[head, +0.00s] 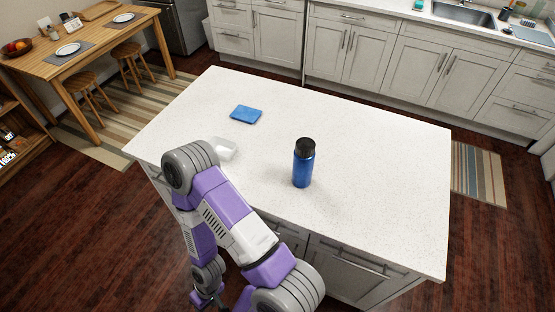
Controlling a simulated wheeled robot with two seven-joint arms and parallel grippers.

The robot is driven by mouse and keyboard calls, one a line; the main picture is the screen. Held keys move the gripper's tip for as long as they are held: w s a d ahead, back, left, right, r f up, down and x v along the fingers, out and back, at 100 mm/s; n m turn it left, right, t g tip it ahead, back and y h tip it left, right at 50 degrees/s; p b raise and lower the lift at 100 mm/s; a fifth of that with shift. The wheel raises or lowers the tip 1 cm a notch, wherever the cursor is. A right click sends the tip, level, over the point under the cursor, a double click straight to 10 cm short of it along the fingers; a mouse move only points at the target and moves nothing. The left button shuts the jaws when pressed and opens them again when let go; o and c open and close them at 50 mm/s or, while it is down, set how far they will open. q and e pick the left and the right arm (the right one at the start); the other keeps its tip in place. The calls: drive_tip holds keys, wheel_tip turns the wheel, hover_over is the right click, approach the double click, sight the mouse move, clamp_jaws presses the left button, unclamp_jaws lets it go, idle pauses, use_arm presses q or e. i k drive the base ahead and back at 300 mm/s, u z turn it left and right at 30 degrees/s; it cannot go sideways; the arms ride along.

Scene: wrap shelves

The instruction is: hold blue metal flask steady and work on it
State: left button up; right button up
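The blue metal flask (303,168) stands upright on the white island countertop, near its front edge and right of my arm. It has a black lid, and nothing touches it. My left arm bends up beside the island and then down in front of it. The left gripper (208,300) hangs low near the bottom edge of the head view, below counter height and well away from the flask. It is too small and dark to tell whether its fingers are open. My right gripper is not in view.
A folded blue cloth (246,114) lies on the island countertop (360,130). A clear white container (222,150) sits near the left front edge, partly behind my arm. The right side of the countertop is clear. A wooden table (110,33) with stools stands at the back left.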

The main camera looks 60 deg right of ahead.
sight(303, 168)
drive_tip(key=i, duration=1.05)
drive_tip(key=z, duration=2.15)
